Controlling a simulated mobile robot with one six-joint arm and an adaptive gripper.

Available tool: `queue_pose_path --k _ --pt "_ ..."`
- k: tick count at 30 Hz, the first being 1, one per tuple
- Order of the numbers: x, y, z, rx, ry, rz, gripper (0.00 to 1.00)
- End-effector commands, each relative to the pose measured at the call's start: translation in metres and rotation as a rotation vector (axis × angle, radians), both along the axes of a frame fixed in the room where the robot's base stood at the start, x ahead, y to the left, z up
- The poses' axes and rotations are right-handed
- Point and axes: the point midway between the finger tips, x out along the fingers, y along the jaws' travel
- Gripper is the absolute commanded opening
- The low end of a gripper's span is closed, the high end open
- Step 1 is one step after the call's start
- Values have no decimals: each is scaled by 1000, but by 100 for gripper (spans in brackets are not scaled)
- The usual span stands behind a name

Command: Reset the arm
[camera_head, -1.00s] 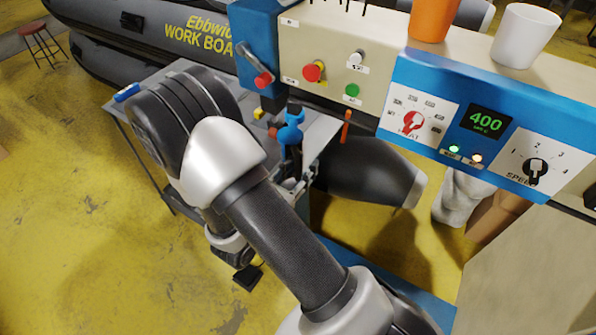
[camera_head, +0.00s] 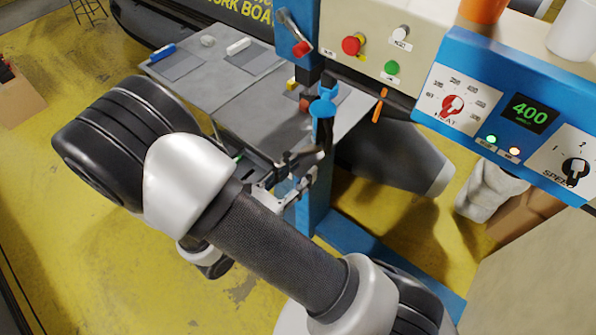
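My arm (camera_head: 275,245) reaches from the lower right to a dark, rounded elbow (camera_head: 110,150) at the left. A short piece of my wrist (camera_head: 205,262) shows under the arm, over the yellow floor. The arm hides much of what lies beyond the wrist. A silver linkage (camera_head: 295,190) shows above the arm near the table's front edge. I cannot tell whether it belongs to my gripper or to the machine. No clear pair of fingertips shows, and nothing held can be seen.
A grey table (camera_head: 225,100) with small blue and white items stands behind the arm. The machine's blue panel (camera_head: 500,60) reads 400, with a heat knob (camera_head: 452,105) and speed knob (camera_head: 575,170). A cardboard box (camera_head: 20,100) stands left. Open floor lies at lower left.

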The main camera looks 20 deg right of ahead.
Motion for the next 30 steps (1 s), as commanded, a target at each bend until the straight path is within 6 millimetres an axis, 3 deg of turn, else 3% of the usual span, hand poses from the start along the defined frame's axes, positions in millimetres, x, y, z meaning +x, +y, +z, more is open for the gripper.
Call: queue_pose_path --k 11,16,24,30 --pt "0 -1 0 2 0 -3 34" --pt "-11 -16 17 78 -50 -113 34" --pt "-76 -57 56 454 -272 -565 34" --pt "-121 -55 70 796 -476 -868 34"
